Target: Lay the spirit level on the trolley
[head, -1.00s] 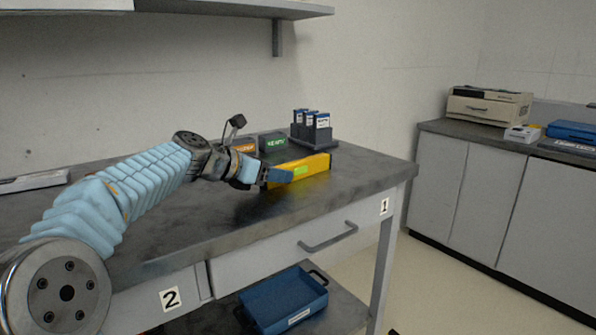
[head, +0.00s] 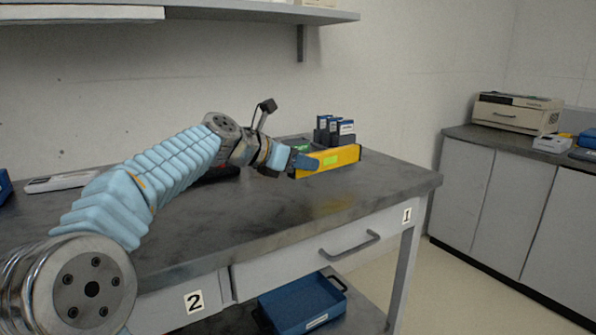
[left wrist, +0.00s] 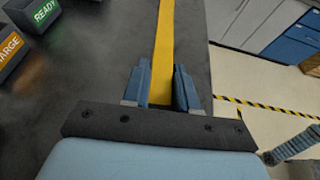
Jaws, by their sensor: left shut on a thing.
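The yellow spirit level (head: 345,155), with a green vial window, is held above the dark workbench top near its right end. My left gripper (head: 303,161) is shut on one end of it, and the level points away to the right. In the left wrist view the level (left wrist: 164,45) runs straight out from between the blue fingers (left wrist: 161,85). A yellow reflection on the bench lies below it, with a gap between. No trolley can be made out for certain.
The workbench (head: 280,215) has a drawer and a lower shelf with a blue tray (head: 303,303). Dark holders with blue-labelled items (head: 335,130) stand behind the level. READY (left wrist: 44,12) and CHARGE (left wrist: 10,50) blocks sit on the bench.

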